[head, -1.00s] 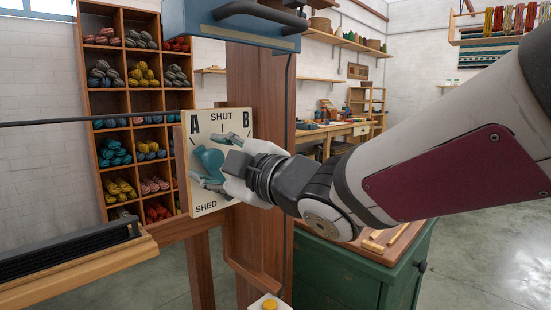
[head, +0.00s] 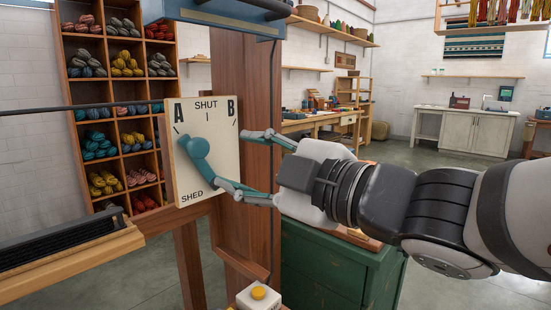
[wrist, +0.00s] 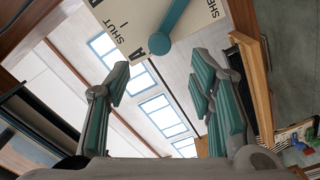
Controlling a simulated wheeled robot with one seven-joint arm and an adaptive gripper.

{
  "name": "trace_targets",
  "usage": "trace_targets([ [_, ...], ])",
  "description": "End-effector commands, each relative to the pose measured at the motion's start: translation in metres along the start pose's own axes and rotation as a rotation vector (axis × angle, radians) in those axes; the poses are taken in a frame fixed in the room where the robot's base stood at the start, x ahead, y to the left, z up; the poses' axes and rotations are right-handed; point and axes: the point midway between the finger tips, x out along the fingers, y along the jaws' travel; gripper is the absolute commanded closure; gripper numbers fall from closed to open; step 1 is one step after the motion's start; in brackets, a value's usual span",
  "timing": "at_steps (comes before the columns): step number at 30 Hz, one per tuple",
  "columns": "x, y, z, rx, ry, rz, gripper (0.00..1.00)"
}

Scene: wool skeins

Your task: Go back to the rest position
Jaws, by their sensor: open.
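My gripper (head: 258,165) is open and empty in the head view, to the right of the cream shed panel (head: 222,150) marked A, SHUT, B and SHED. Its two teal-padded fingers are spread, the lower one reaching left in front of the panel's lower right part. The teal lever (head: 200,160) on the panel points up and left, toward A. In the wrist view, the panel (wrist: 135,22) and the lever (wrist: 165,38) show at the top, beyond the open fingers. The lever is not between the fingertips.
A wooden post (head: 237,75) stands behind the panel. A green cabinet (head: 320,278) is below my arm. A yellow button on a white box (head: 258,292) is at the bottom. A wooden beam with a dark comb (head: 60,245) lies at left. Open floor shows at right.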

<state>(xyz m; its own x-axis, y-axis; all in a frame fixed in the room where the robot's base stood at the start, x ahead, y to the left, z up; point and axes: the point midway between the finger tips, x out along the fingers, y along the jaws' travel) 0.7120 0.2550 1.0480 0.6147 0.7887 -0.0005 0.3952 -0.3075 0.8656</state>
Motion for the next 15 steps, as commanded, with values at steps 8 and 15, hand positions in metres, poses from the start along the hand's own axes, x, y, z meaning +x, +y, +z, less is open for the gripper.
trace_targets([
  [8, 0.000, 0.000, 0.001, 0.001, -0.005, 0.001, 0.51],
  [15, -0.025, 0.015, 0.059, 0.105, -0.270, 0.052, 0.51],
])
